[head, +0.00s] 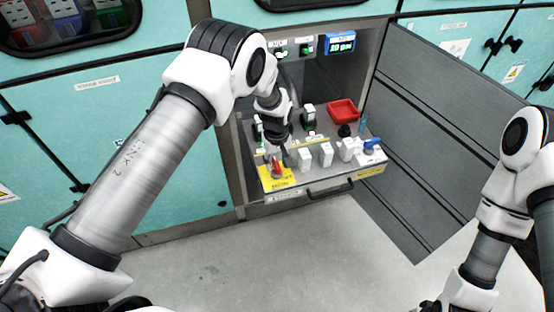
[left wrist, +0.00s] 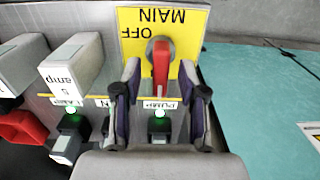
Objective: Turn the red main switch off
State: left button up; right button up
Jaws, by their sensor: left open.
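The red main switch (head: 276,168) sits on a yellow plate (head: 272,185) at the front left corner of the panel. In the left wrist view its red handle (left wrist: 161,66) lies lengthwise down the picture from a round grey base. The plate's words MAIN and OFF appear upside down, with OFF left of the handle. My left gripper (head: 279,153) is over the switch; in the left wrist view its open fingers (left wrist: 163,92) are on either side of the handle's near end, with gaps visible. My right arm shows at the right, but its gripper is outside the view.
White modules (head: 326,154) stand in a row right of the switch, with a blue-handled part (head: 373,145) at the far end. A red tray (head: 343,110) is behind them. An open grey door (head: 430,120) borders the right. A green-lit PUMP button (left wrist: 160,113) is near the fingers.

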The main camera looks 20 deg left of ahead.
pick_arm(q)
grip_shut()
jog(key=shift+m, duration=0.3)
jog(key=m, duration=0.3)
jog(key=shift+s+m+b, duration=0.1)
jog(key=shift+m+b, duration=0.2)
jog(key=shift+b, duration=0.05)
jog(key=m, duration=1.3)
jog(key=shift+m, duration=0.4)
